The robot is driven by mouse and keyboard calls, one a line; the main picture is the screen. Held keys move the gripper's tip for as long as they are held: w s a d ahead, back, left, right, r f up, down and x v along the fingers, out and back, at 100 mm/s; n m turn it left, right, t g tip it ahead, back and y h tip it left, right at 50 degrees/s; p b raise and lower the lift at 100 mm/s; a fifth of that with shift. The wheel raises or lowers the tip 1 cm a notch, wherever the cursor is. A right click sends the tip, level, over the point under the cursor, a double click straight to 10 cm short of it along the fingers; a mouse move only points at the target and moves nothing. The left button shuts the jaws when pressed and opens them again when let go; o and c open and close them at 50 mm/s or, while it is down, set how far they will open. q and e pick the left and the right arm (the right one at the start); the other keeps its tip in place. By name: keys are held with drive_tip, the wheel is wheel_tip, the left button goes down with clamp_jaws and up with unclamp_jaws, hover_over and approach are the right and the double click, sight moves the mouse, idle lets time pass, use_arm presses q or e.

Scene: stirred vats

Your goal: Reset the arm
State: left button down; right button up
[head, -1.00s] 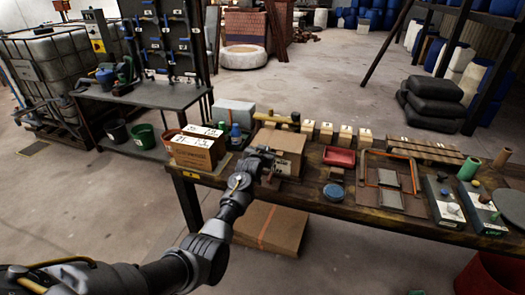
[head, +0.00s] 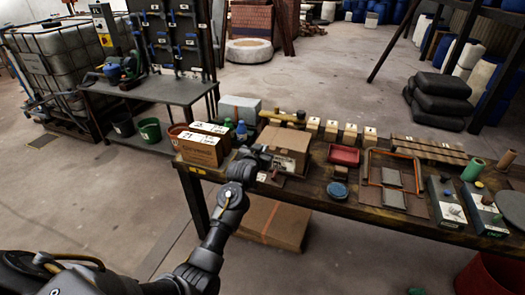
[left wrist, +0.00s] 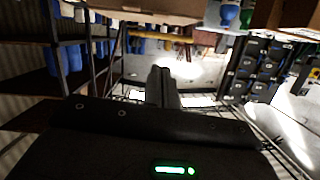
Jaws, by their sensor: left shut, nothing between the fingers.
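My left arm reaches up from the lower left of the head view to the near edge of the workbench (head: 330,205). My left gripper (head: 258,157) is dark and small there, in front of a brown cardboard box (head: 290,142). I cannot tell whether it touches the box. In the left wrist view the fingers (left wrist: 162,84) are together, with nothing between them. My right gripper is not in view.
Cardboard cartons (head: 198,150) stand left of my gripper, with blue and green bottles (head: 241,130) behind. A red tray (head: 344,156) and a blue round tin (head: 338,191) lie to the right. A large box (head: 270,224) sits under the bench. The floor at left is clear.

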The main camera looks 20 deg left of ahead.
use_arm(q)
drive_tip(key=shift+r, duration=0.1)
drive_tip(key=s+d+f+g+h, duration=0.1)
drive_tip(key=s+d+f, duration=0.1)
drive_tip(key=f, duration=0.9)
drive_tip(key=s+d+f+g, duration=0.2)
drive_tip(key=s+f, duration=0.1)
drive_tip(key=f, duration=0.8)
drive_tip(key=s+f+m+g, duration=0.1)
drive_tip(key=s+f, duration=0.5)
drive_tip(key=f, duration=0.2)
drive_tip(key=s+f+g, duration=0.2)
drive_tip(key=s+f, duration=0.4)
drive_tip(key=f, duration=0.3)
drive_tip(key=s+f+g, duration=0.2)
drive_tip(key=s+f, duration=0.4)
drive_tip(key=s, duration=1)
drive_tip(key=s+f+m+g, duration=0.1)
drive_tip(key=s+f+g, duration=0.2)
drive_tip(key=s, duration=1.3)
drive_tip(key=s+f+g, duration=0.3)
drive_tip(key=s+f, duration=0.7)
drive_tip(key=s, duration=0.6)
drive_tip(key=shift+s+a+h, duration=0.2)
drive_tip(key=shift+a+h, duration=0.05)
drive_tip(key=shift+h, duration=0.15)
